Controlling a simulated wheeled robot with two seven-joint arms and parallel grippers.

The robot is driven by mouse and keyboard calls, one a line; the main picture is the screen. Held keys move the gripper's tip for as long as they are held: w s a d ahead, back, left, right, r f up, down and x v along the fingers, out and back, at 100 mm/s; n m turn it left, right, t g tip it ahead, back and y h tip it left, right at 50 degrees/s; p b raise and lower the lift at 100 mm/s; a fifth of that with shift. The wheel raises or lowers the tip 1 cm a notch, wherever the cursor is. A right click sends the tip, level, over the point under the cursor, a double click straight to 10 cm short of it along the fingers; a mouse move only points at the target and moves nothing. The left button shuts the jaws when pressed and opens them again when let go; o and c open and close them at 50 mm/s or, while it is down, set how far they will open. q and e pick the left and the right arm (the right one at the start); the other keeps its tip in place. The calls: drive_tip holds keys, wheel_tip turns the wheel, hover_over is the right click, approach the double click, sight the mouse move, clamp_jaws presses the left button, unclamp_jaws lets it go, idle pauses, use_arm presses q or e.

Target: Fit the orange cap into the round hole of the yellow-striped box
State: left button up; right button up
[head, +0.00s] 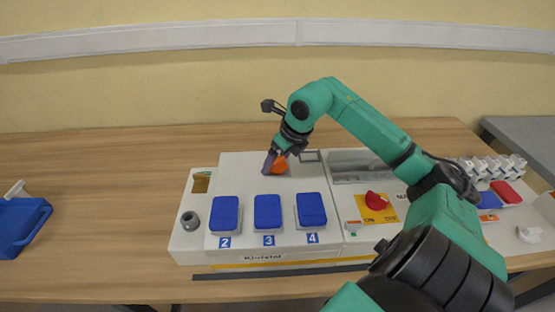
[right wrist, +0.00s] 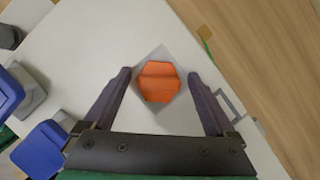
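The orange cap (head: 280,166) is at the back of the white top of the yellow-striped box (head: 240,172). In the right wrist view the cap (right wrist: 159,82) looks six-sided and lies over a pale grey square patch (right wrist: 160,52). My right gripper (head: 275,162) is above it, pointing down. In the right wrist view its two dark fingers (right wrist: 159,76) stand apart, one on each side of the cap, with gaps on both sides. I cannot make out a round hole under or around the cap. My left gripper is not in view.
Several blue-lidded sockets (head: 267,212) line the box's front, with a grey round fitting (head: 190,221) at left. A red knob on an orange plate (head: 376,203) is to the right. A blue tray (head: 22,226) lies far left; the table between is clear.

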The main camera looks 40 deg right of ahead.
drive_tip(key=shift+f, duration=0.1)
drive_tip(key=w+a+r+p+v, duration=0.1)
drive_tip(key=w+p+v, duration=0.1)
drive_tip(key=v, duration=1.9)
drive_tip(key=shift+w+d+r+p, duration=0.2)
drive_tip(key=shift+w+d+p, duration=0.1)
drive_tip(key=shift+p, duration=0.2)
drive_tip(key=shift+d+f, duration=0.1)
